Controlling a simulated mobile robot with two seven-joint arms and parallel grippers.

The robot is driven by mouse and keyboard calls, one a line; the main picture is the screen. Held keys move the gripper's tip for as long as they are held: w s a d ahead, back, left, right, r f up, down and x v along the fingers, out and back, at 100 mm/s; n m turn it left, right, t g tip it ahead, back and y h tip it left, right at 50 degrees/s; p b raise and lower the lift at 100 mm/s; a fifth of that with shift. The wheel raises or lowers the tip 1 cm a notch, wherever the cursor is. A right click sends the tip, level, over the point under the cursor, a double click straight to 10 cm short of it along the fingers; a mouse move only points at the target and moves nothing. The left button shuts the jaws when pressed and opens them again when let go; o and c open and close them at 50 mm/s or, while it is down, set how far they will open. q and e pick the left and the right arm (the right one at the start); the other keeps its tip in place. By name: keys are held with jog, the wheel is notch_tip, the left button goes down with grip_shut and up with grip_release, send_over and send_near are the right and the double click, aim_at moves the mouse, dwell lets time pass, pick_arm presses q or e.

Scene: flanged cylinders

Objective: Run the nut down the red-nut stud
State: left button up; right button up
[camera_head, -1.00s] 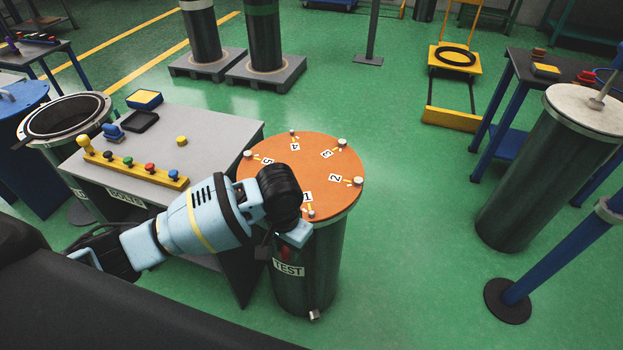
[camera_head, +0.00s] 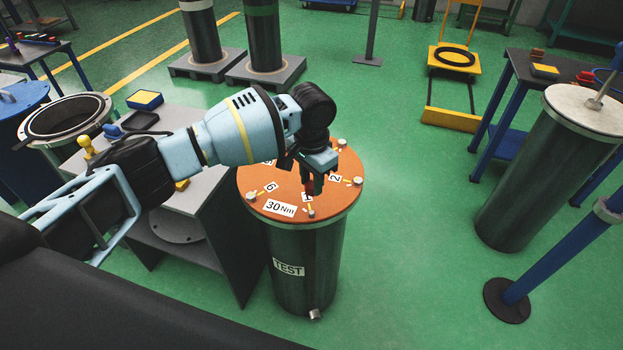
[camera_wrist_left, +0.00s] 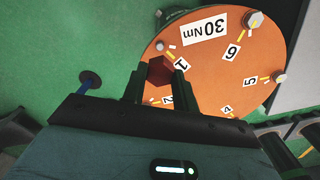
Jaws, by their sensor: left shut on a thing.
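My left gripper (camera_head: 311,188) is shut on a dark red nut (camera_head: 309,186), held over the orange round cover (camera_head: 255,205) of the dark TEST cylinder (camera_head: 290,245). In the left wrist view the red nut (camera_wrist_left: 159,80) sits between the two fingers (camera_wrist_left: 158,88), near label 1. A small metal stud (camera_head: 311,213) stands by label 1 near the cover's front rim; the nut appears apart from it. Several pale metal nuts or heads stand around the rim, such as those by labels 2 (camera_head: 357,181) and 6 (camera_head: 251,197). Labels 3 and 4 are hidden in the head view. My right gripper is not in view.
A grey bench (camera_head: 225,235) stands left of the cylinder, mostly behind my left arm. A pale-topped cylinder (camera_head: 525,170) and a blue post (camera_head: 560,265) stand to the right. The green floor between them and the TEST cylinder is clear.

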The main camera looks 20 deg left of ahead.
pick_arm(q)
jog(key=shift+r, duration=0.15)
send_over(311, 212)
jog(key=shift+f, duration=2.2)
jog(key=shift+f+b, duration=0.35)
jog(key=shift+f, duration=0.95)
jog(key=shift+p, duration=0.3)
jog(key=shift+d, duration=0.1)
jog(key=shift+f, duration=0.25)
jog(key=shift+f, duration=1)
